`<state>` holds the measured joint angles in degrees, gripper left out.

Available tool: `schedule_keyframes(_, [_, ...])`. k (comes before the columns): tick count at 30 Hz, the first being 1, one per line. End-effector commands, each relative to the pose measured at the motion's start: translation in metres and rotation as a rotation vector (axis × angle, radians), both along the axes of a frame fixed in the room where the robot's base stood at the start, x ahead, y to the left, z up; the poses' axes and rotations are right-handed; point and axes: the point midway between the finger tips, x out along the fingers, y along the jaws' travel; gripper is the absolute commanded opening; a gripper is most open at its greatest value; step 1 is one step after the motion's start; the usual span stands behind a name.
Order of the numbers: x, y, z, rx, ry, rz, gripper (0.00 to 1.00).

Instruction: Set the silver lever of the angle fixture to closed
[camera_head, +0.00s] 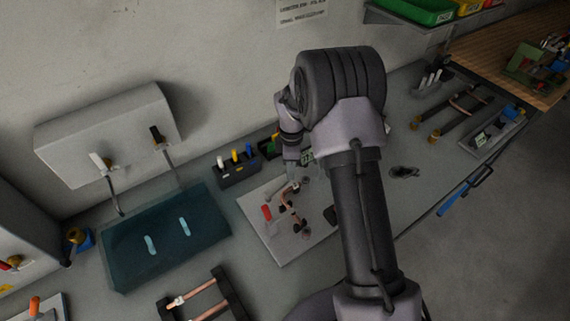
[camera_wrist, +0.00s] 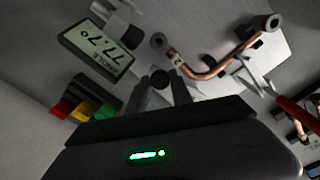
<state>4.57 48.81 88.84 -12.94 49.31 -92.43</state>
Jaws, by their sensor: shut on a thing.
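The angle fixture is a pale plate (camera_head: 262,238) with a bent copper tube (camera_head: 288,198) on it; the tube also shows in the wrist view (camera_wrist: 205,74). A red-handled lever (camera_head: 267,212) stands at the plate's left side. My gripper (camera_wrist: 161,82) points down at the plate's far end, and its fingers are closed around a small dark round end (camera_wrist: 160,77), which looks like the end of the silver lever. The rest of that lever is hidden, so its angle cannot be told.
A dark holder with coloured handles (camera_head: 236,168) stands just left of my gripper. A teal mat (camera_head: 165,240), a grey box with two levers (camera_head: 105,130) and a dark rack with copper tubes (camera_head: 205,298) lie further left. My arm covers the bench's middle.

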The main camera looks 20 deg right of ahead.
Motion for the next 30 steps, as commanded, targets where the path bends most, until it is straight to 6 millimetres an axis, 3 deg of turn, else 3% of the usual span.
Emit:
schedule_keyframes(12, [-0.018, -0.007, 0.001, 0.0, -0.002, -0.205, 0.0])
schedule_keyframes(30, [-0.021, -0.007, 0.001, 0.0, -0.001, -0.244, 0.0])
